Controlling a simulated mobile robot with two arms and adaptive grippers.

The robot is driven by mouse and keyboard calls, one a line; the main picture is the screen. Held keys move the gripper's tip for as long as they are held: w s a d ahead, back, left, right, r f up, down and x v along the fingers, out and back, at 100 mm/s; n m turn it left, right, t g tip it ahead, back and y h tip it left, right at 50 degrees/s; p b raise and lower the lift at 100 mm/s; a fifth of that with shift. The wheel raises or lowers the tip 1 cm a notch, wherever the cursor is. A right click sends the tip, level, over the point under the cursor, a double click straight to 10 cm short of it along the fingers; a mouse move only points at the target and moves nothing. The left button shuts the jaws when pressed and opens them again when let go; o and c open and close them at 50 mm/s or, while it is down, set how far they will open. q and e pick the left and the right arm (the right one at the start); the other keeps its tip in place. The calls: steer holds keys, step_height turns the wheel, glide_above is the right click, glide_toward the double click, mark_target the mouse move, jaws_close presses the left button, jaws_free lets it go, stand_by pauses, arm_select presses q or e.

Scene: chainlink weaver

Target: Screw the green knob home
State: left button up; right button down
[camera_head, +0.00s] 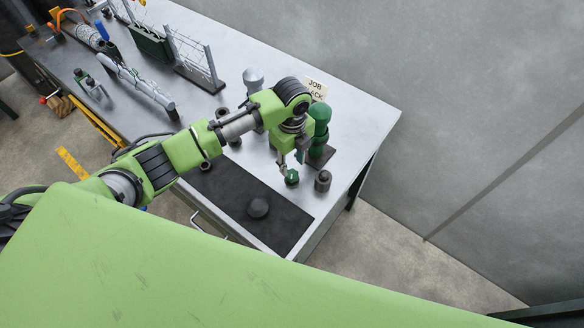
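The green knob (291,177) is small and sits low at the right end of the bench, directly under my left gripper. My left gripper (291,165) points down, with its fingertips at or just above the knob. At this size I cannot tell whether the fingers touch or grip it. What the knob sits on is mostly hidden. My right gripper is not in view.
A dark green cylinder (320,118) stands close to the right of the gripper. A dark grey cylinder (323,182) stands right of the knob. A black mat (222,181) with a dark round piece (258,207) lies in front. Wire-mesh panels (194,60) stand farther back.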

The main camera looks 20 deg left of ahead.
mark_target(292, 173)
arm_select(q)
step_height(292, 173, up, 7)
steer(key=shift+r, duration=0.2)
stand_by(0.6)
